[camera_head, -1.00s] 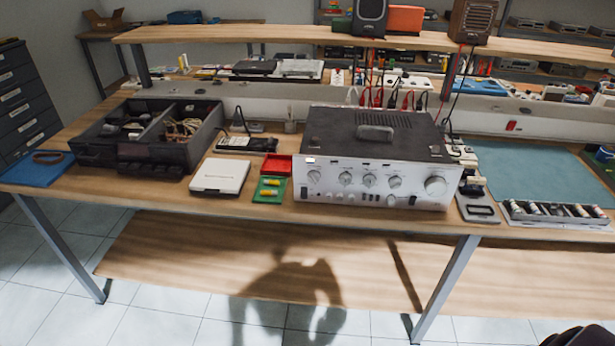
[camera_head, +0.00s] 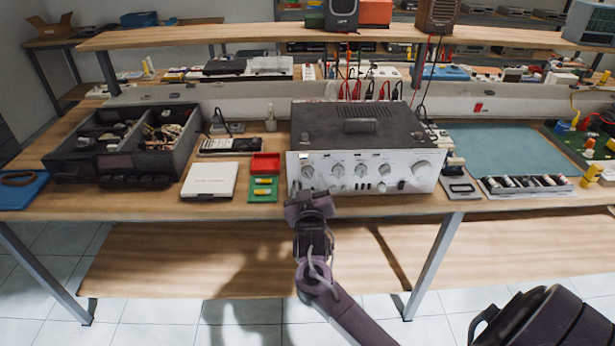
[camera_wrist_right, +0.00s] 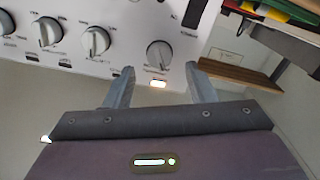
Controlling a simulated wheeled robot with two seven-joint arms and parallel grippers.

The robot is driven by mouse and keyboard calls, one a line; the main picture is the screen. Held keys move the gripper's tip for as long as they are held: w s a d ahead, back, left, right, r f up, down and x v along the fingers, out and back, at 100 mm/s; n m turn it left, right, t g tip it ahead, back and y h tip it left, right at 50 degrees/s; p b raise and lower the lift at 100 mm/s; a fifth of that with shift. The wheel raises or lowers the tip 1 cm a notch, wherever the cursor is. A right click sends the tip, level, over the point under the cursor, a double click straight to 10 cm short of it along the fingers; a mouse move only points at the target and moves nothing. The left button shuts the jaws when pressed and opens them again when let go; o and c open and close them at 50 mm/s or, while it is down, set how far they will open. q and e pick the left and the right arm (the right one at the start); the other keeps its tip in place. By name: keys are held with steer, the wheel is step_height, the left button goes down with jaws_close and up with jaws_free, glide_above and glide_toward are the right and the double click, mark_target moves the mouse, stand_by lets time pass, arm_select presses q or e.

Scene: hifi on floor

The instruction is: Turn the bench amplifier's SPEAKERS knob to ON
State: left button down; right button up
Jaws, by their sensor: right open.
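The bench amplifier (camera_head: 405,185) stands on the workbench, its silver front panel facing me. Its leftmost knob (camera_head: 308,171) sits below a lit lamp, just above my right gripper (camera_head: 305,196). In the right wrist view, where the panel appears upside down, that knob (camera_wrist_right: 160,54) is just beyond the fingertips, roughly centred between them. My right gripper (camera_wrist_right: 158,82) is open and empty, and its fingers appear apart from the knob. The knob lettering is too small to read, so I cannot confirm which is SPEAKERS. My left gripper is out of view.
A white flat box (camera_head: 209,180), a red tray (camera_head: 265,162) and a green board (camera_head: 263,195) lie left of the amplifier. A grey stand (camera_head: 460,188) and battery tray (camera_head: 525,187) lie right. Cables rise behind the amplifier.

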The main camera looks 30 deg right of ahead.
mark_target(308, 175)
steer(key=shift+x, duration=1.7)
steer(key=shift+c, duration=0.2)
steer(key=c, duration=0.9)
